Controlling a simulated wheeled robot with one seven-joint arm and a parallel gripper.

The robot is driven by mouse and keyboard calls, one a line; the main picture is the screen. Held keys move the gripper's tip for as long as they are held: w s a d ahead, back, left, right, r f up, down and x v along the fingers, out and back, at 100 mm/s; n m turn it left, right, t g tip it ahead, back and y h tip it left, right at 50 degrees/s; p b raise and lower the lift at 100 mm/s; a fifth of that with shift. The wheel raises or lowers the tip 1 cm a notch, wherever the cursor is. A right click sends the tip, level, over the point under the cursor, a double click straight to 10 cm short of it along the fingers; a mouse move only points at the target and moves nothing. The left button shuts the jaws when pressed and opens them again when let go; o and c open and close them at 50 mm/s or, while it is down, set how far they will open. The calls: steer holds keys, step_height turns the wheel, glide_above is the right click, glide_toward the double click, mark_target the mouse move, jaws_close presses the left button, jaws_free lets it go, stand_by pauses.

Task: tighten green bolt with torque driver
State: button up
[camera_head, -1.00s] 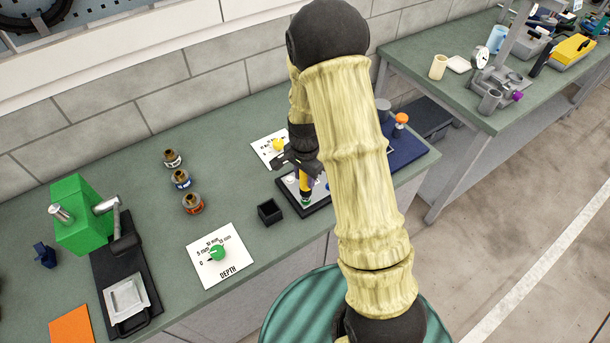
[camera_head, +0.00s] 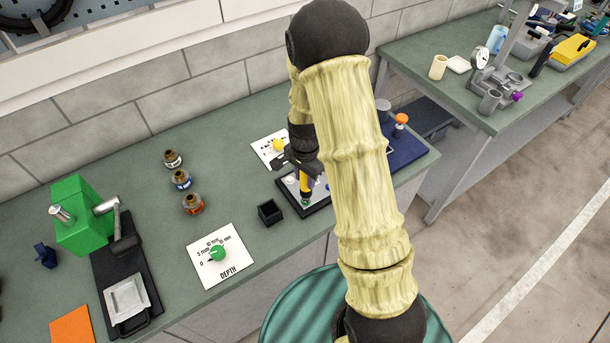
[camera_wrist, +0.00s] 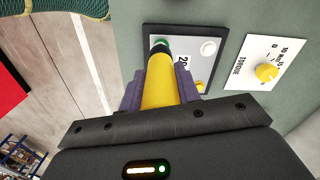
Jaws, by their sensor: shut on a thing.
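My gripper (camera_wrist: 160,92) is shut on the yellow torque driver (camera_wrist: 160,85), which points down at a plate (camera_wrist: 203,82) in a black frame. The driver also shows in the head view (camera_head: 305,183), nearly upright under my gripper. Its tip meets a green bolt (camera_wrist: 160,45) at a corner of the plate; a little green also shows below the tip in the head view (camera_head: 306,201). Whether the tip is fully seated cannot be told. A pale bolt head (camera_wrist: 208,48) sits at another corner. My arm hides part of the plate in the head view.
A TORQUE card with a yellow knob (camera_wrist: 266,73) lies beside the plate.

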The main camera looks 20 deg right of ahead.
steer(key=shift+r+p, duration=1.65)
steer(key=shift+r, duration=0.8)
steer(key=shift+f, duration=0.1)
